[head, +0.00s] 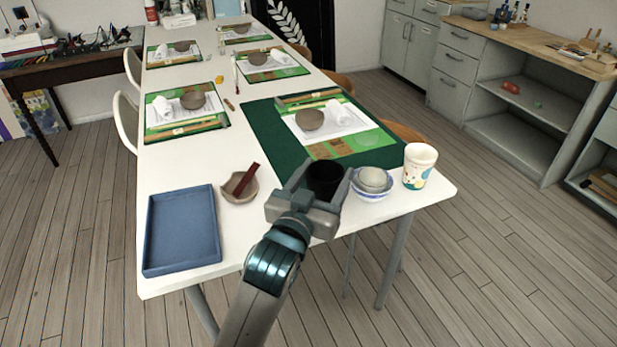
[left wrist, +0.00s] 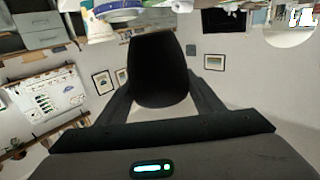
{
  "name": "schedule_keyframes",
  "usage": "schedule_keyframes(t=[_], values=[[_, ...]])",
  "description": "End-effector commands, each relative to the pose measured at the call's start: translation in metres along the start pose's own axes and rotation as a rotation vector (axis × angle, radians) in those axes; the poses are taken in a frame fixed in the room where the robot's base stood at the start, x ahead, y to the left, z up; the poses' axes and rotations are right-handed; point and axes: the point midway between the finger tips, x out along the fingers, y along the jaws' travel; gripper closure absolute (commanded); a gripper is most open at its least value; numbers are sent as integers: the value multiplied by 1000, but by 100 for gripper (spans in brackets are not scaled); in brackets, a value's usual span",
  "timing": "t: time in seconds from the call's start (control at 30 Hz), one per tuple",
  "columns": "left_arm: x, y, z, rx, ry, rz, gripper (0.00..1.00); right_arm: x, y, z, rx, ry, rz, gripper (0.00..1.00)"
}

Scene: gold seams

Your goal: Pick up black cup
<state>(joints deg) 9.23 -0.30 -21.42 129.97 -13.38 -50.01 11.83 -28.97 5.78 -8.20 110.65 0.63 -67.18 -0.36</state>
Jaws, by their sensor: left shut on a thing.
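The black cup (head: 324,180) is between the fingers of my left gripper (head: 318,184), near the front edge of the white table (head: 300,240) in the head view. My left gripper is shut on the cup, one finger on each side. In the left wrist view the cup (left wrist: 158,70) fills the space between the two fingers of the left gripper (left wrist: 158,90). The gripper hides the lower part of the cup in the head view, so I cannot tell whether its base touches the table. My right gripper is not in view.
A blue-and-white bowl (head: 369,192) and a patterned white cup (head: 419,167) stand close to the right. A broken bowl with a dark red stick (head: 241,188) and a blue tray (head: 182,230) lie to the left. A green mat (head: 262,125) with a place setting lies behind.

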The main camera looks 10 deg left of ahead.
Motion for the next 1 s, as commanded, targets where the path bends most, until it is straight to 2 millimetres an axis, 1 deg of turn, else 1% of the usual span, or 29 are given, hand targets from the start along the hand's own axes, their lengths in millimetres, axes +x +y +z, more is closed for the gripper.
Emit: schedule_keyframes(t=[0.17,0.67,0.87,1.0], values=[[0,6,-5,0,1,-1,66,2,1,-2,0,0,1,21],[0,6,-4,0,1,-1,66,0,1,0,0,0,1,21],[-8,1,4,-7,0,-9,66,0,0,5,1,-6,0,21],[-25,-10,20,-20,-3,-28,66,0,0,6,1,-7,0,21]])
